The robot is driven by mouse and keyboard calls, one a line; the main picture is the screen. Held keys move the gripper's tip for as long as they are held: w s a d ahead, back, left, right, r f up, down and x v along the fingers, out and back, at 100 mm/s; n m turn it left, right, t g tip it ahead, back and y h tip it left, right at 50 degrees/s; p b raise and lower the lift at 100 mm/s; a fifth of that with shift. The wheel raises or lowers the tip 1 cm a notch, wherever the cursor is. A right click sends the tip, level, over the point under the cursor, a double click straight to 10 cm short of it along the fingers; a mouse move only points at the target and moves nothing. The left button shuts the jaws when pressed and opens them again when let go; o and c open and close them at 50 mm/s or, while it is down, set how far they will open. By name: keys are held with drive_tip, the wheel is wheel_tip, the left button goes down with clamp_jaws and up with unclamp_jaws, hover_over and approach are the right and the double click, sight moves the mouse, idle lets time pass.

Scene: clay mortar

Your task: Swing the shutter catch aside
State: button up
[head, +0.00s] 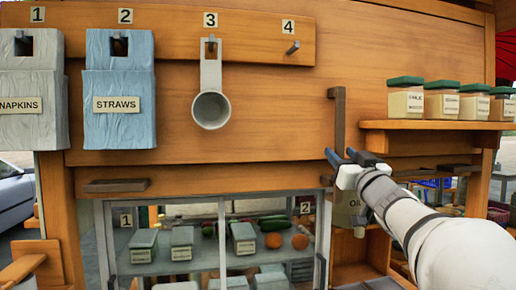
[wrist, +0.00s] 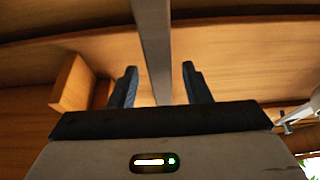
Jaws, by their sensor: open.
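The shutter catch looks to be the dark upright bar (head: 339,115) on the wooden shutter panel, with a short bend at its top. My gripper (head: 341,154) is at the bar's lower end in the head view. In the wrist view the bar (wrist: 152,45) runs down between the two blue fingers of my gripper (wrist: 160,82). The fingers are open, with a gap on each side of the bar, and I see no contact. The bar's lower end is hidden by my gripper.
A shelf (head: 440,125) with several green-lidded jars (head: 405,100) stands just right of the bar. A grey scoop (head: 211,95), a blue straws holder (head: 119,100) and a napkins holder (head: 30,110) hang to the left. A glass display case (head: 165,275) is below.

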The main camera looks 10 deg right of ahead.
drive_tip(key=shift+x, duration=0.95)
drive_tip(key=shift+s, duration=0.1)
drive_tip(key=shift+c, duration=0.4)
clamp_jaws()
